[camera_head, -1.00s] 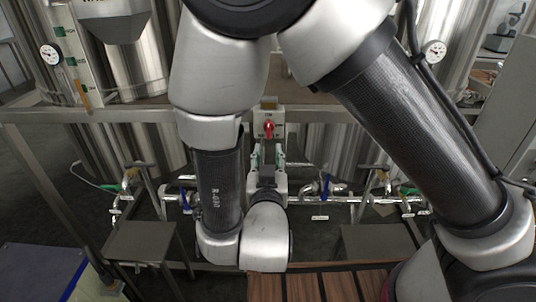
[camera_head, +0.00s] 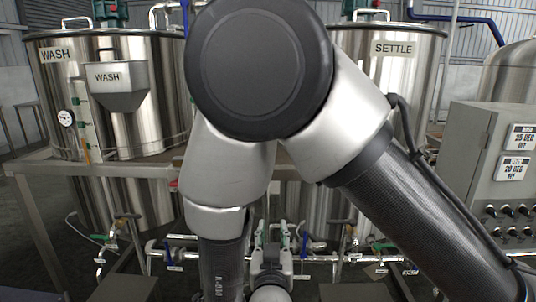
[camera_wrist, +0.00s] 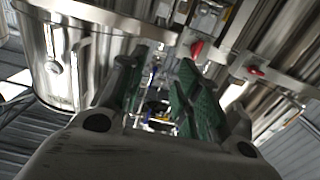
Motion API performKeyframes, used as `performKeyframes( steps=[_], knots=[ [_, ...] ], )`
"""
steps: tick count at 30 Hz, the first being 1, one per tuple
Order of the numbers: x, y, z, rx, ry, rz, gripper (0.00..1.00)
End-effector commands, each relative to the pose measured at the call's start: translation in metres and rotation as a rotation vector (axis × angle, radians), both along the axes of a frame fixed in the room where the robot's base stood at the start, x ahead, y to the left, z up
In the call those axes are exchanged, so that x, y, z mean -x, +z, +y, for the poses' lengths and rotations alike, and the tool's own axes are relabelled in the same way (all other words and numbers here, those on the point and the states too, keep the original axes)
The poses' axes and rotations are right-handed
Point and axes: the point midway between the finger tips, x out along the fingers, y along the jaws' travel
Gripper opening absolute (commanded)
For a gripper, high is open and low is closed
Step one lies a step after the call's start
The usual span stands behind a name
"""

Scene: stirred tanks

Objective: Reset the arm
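My arm runs down the middle of the head view. My gripper (camera_head: 272,232) is near the bottom centre, pointing away from me, with its two green-padded fingers apart. In the wrist view my gripper (camera_wrist: 163,75) shows both fingers spread, with nothing held between them. Beyond the gap are blurred pipes and valves. I cannot tell how far the fingertips are from them.
A WASH tank (camera_head: 150,70) stands left with a small hopper (camera_head: 117,82) on its front. A SETTLE tank (camera_head: 400,75) stands right, beside a grey control panel (camera_head: 475,140). A metal frame rail (camera_head: 90,166) and low pipework (camera_head: 185,253) cross in front. The wrist view shows a red handle (camera_wrist: 197,48).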

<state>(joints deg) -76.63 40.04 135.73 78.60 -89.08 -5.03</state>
Motion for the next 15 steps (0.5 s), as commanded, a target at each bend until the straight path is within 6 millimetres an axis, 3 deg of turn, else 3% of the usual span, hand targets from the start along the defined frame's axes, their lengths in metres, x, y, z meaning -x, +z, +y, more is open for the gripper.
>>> performKeyframes(
  steps=[15],
  knots=[
    [-0.057, 0.003, -0.005, -0.177, 0.046, 0.247, 0.33]
  ],
)
